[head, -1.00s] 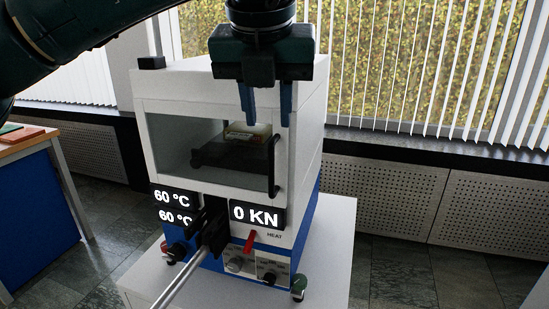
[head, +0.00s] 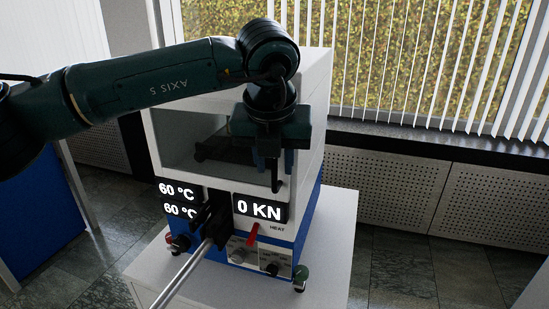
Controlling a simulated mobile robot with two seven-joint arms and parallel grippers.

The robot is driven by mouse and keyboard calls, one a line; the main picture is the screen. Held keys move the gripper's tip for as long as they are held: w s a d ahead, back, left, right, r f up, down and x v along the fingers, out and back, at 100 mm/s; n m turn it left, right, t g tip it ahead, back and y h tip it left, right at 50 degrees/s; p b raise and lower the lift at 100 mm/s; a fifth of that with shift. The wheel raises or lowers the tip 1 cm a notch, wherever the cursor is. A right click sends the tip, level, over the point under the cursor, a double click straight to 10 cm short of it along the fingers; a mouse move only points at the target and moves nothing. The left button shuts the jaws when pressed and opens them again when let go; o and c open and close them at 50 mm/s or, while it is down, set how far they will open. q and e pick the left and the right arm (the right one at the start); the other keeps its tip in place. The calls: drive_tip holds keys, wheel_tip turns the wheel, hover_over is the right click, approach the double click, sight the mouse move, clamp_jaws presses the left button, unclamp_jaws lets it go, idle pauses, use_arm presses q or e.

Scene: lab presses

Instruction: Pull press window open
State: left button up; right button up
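The white and blue press (head: 314,110) stands in the middle of the head view. Its glass window (head: 178,148) is at the front and looks shut. The dark vertical handle (head: 276,184) is on the window's right side; its lower end shows and its upper part is hidden behind my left gripper. My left gripper (head: 273,172) points down at the handle, with its two fingers apart and the handle appearing between them. I cannot tell whether the fingers touch it. My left arm covers the top of the press. My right gripper is not in view.
The press stands on a white table (head: 330,235). Open floor lies to the right.

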use_arm(q)
clamp_jaws()
idle(0.3)
idle(0.3)
